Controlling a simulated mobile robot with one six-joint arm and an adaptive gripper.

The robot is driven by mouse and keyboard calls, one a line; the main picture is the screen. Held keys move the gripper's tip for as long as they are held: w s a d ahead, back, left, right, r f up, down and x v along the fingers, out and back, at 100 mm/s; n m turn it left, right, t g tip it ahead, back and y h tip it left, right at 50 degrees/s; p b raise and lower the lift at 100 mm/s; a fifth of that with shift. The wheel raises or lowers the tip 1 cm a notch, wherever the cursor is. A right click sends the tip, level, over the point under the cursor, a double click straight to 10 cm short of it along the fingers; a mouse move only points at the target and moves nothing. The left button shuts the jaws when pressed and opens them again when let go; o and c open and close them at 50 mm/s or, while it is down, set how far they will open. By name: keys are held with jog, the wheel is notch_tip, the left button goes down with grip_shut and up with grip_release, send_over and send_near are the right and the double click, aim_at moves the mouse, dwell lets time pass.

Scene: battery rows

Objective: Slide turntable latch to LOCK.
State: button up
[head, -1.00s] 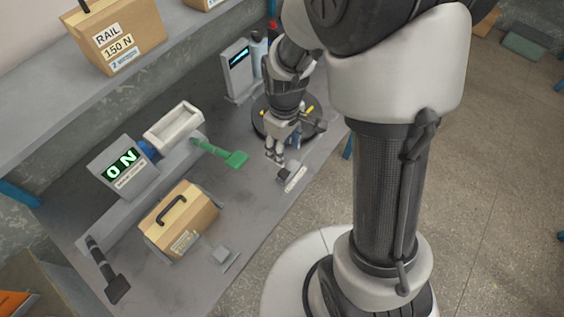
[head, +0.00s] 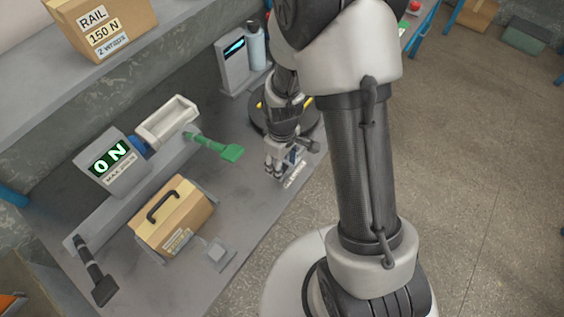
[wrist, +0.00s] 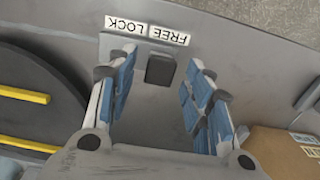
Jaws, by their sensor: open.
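The turntable latch (wrist: 160,69) is a small dark block on a grey plate (wrist: 128,50). Upside-down white labels, LOCK (wrist: 126,25) and FREE (wrist: 169,36), sit along the plate's far edge. The block lies more in line with FREE than with LOCK. My gripper (wrist: 160,72) is open in the wrist view, with one blue-padded finger on each side of the latch and visible gaps to it. In the head view my gripper (head: 282,174) points down at the plate and hides most of the latch. The dark turntable (wrist: 35,105) with yellow strips lies left of it.
A cardboard box with a handle (head: 172,215) stands on the bench; a box corner (wrist: 285,150) also shows at the wrist view's lower right. The bench's front edge is close.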

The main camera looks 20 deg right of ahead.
jog(key=shift+c, duration=0.6)
grip_shut()
